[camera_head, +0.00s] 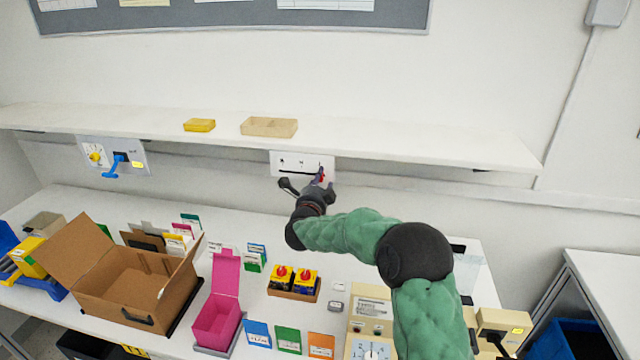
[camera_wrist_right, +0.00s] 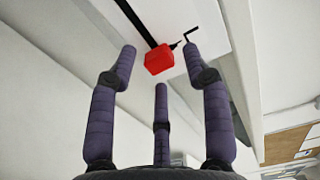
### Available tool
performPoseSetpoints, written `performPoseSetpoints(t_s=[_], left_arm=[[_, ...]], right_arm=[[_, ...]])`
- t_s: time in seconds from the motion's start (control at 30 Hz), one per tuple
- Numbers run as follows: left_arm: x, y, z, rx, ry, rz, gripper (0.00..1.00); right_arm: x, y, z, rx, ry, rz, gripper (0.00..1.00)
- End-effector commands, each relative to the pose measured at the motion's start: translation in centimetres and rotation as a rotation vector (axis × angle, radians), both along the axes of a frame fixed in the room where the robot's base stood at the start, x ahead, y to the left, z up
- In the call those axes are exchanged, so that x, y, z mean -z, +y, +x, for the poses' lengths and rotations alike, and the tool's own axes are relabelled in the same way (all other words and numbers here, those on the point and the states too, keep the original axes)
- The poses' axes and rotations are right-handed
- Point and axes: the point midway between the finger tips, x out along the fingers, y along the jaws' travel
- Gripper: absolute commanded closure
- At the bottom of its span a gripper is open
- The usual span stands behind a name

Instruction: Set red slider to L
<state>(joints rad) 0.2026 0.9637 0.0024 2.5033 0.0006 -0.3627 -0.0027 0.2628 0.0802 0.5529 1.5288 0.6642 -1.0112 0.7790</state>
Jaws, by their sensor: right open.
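The red slider (camera_head: 321,174) sits at the right end of a dark horizontal slot on a white wall panel (camera_head: 276,163) under the shelf. The panel's small marks above the slot are too small to read. My right gripper (camera_head: 318,181) is at the slider, its fingers partly covering it. In the right wrist view the red slider block (camera_wrist_right: 159,60) lies between the open fingers of the right gripper (camera_wrist_right: 160,65), with gaps visible at the sides. A black angular mark (camera_wrist_right: 190,34) shows beside the right fingertip. My left gripper is not in view.
The white shelf (camera_head: 400,142) runs above the panel. Another panel with a blue lever (camera_head: 115,164) is at the left.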

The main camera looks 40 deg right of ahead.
Motion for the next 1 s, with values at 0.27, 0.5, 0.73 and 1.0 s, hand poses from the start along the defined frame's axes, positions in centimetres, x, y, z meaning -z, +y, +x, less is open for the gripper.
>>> performPoseSetpoints(t_s=[0.27,0.5,0.73,1.0], left_arm=[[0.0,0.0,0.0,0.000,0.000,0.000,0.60],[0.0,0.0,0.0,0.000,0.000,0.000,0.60],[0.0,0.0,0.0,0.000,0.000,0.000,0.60],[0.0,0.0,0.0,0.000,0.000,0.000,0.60]], right_arm=[[-0.1,2.6,-2.1,-0.003,-0.001,0.001,0.51],[-0.1,6.2,-5.2,-0.002,-0.001,0.001,0.51],[0.0,8.5,-7.2,-0.001,0.001,0.001,0.51],[0.1,9.0,-7.9,0.001,0.003,0.002,0.51]])
